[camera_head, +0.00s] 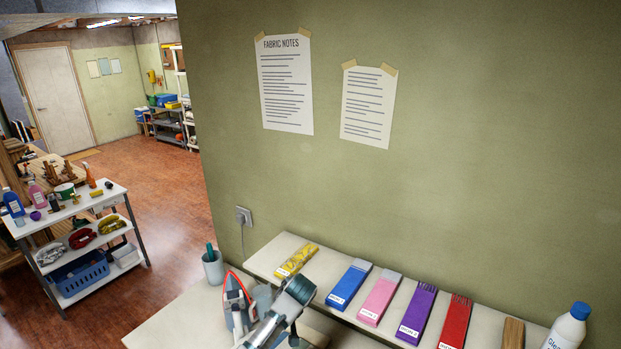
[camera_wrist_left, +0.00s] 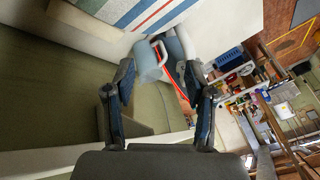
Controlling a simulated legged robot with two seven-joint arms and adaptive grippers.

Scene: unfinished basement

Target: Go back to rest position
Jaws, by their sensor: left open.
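My left gripper (camera_wrist_left: 160,85) shows in the left wrist view with its two dark fingers spread apart and nothing between them. Beyond the fingertips are a grey rounded object and a red-edged one, small and partly covered. In the head view, a grey and teal jointed part that looks like my left arm (camera_head: 280,312) reaches in at the bottom, beside a red, blue and white clothes iron (camera_head: 236,301). The arm's lower part is cut off by the frame. My right gripper is not in view.
A pale shelf (camera_head: 262,262) along the green wall holds several folded fabrics, yellow to red, and a white bottle (camera_head: 568,328) at right. A grey cup (camera_head: 213,268) stands left of the iron. A white cart (camera_head: 72,213) stands farther left; wood floor between is clear.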

